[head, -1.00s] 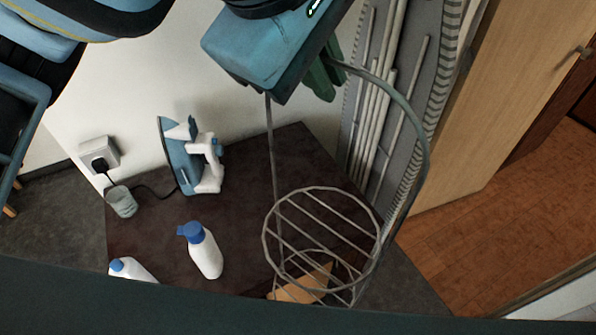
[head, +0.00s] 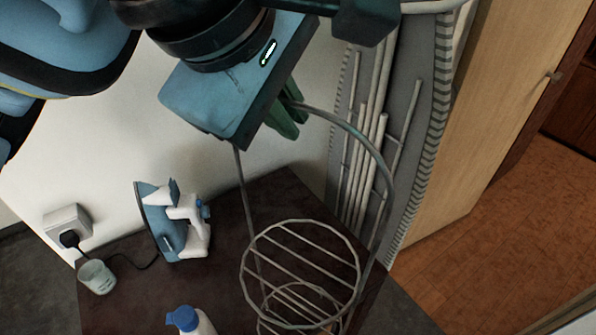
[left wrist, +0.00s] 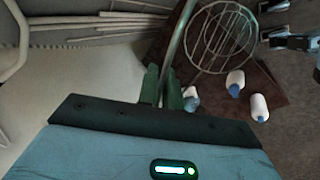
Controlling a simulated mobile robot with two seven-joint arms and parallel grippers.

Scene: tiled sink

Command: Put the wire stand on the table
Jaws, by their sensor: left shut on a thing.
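The wire stand (head: 301,222) is a grey metal frame with a round barred shelf and a tall curved hoop. My left gripper (head: 287,118) is shut on the hoop near its top, and the stand hangs below it. The dark brown table (head: 222,262) lies beneath. In the head view the stand overlaps the table's right part; I cannot tell whether its base touches. In the left wrist view the hoop runs between the green fingers of the gripper (left wrist: 168,88), with the wire stand (left wrist: 222,38) beyond, over the table (left wrist: 268,82).
A blue and white iron (head: 175,222) stands on the table, left of the stand. A blue-capped bottle (head: 190,320) is in front. A drying rack (head: 385,140) leans behind right.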

